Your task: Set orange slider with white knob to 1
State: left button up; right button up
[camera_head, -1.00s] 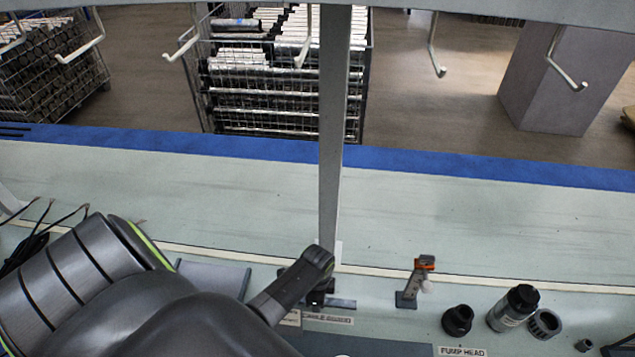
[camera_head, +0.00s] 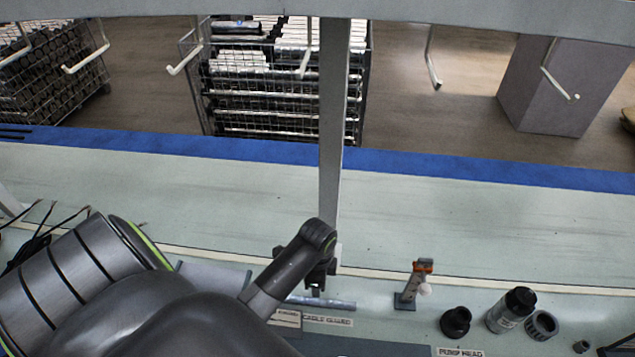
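The orange slider (camera_head: 423,267) sits near the top of a small grey upright stand on the bench, right of the post. Its white knob (camera_head: 425,289) shows just below the orange part, at the stand's right side. Any scale or number on it is too small to read. My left arm comes in from the left, and my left gripper (camera_head: 316,287) points down beside the post, above a grey rod. It is left of the slider and apart from it. Its fingers are too dark and small to show whether they are open. My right gripper is not in view.
The grey rod (camera_head: 330,303) lies behind the "CABLE GUARD" label (camera_head: 327,319). A dark cap (camera_head: 456,321), a dark cylinder (camera_head: 511,309) and a ring (camera_head: 541,325) stand right of the slider. A grey vertical post (camera_head: 332,150) rises beside my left wrist. The bench behind is clear.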

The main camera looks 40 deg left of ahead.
aim_at(425, 288)
jog(key=k+l, duration=1.25)
